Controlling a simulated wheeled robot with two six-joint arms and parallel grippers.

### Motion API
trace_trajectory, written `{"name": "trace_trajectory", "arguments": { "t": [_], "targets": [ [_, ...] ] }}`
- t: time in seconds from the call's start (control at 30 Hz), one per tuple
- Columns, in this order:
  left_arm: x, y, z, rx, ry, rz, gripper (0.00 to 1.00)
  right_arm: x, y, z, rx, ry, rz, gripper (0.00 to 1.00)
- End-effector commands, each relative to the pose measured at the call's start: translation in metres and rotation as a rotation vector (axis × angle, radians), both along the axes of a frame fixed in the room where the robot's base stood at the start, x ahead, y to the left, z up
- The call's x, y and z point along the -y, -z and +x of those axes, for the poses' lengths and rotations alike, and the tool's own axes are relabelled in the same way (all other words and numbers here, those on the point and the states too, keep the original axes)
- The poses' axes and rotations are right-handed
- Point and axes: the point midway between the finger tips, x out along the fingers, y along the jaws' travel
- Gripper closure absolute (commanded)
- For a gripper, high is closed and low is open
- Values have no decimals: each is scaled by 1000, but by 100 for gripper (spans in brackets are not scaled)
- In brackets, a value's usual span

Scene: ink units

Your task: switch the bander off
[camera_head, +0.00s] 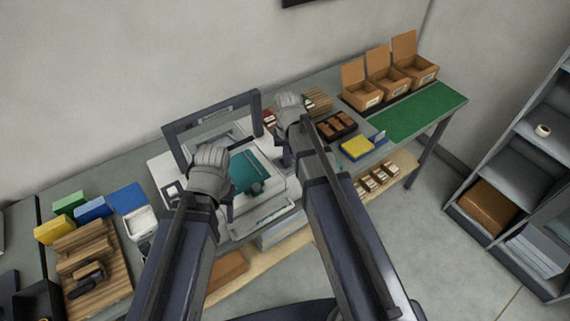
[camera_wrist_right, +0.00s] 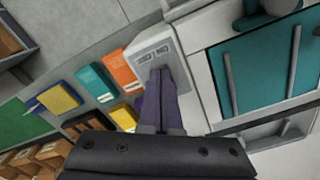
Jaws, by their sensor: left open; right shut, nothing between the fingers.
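The bander (camera_head: 278,196) is a pale machine with a teal plate and a dark upright frame, at the middle of the bench in the head view. In the right wrist view its teal plate (camera_wrist_right: 262,68) is at upper right, and a light grey control panel (camera_wrist_right: 150,48) with small dark markings is at upper middle. My right gripper (camera_wrist_right: 161,72) is shut and empty, its tips over or against the panel; I cannot tell if they touch. They hide part of the panel. My left gripper (camera_head: 228,208) is open, above the bander's left side.
Orange (camera_wrist_right: 121,64) and teal (camera_wrist_right: 97,80) boxes stand close beside the panel. A green mat (camera_head: 425,110) and cardboard bins (camera_head: 362,92) are at the bench's right. A wooden rack (camera_head: 92,262) and coloured blocks (camera_head: 92,208) are at left. A shelf (camera_head: 515,175) stands at far right.

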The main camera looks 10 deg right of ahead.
Motion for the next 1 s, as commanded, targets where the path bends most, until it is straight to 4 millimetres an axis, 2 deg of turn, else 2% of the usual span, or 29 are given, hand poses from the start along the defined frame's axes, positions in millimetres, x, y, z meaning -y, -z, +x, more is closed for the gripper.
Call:
{"name": "trace_trajectory", "arguments": {
  "t": [0.03, 0.27, 0.37, 0.83, 1.0],
  "targets": [
    [0, 6, 0, 0, 0, 0, 50, -1, 6, -3, -8, 0, 2, 100],
    [0, 4, 0, 0, 7, 1, 50, -2, 4, -5, -13, 0, 3, 100],
    [0, -3, 0, 0, 5, 1, 50, -2, -3, -6, -13, 0, 4, 100],
    [0, -60, 0, 0, -7, -1, 50, -1, -60, -4, -9, 0, 3, 100],
    [0, -68, -1, 0, -9, -2, 50, -1, -68, -3, -8, 0, 1, 100]
  ]
}}
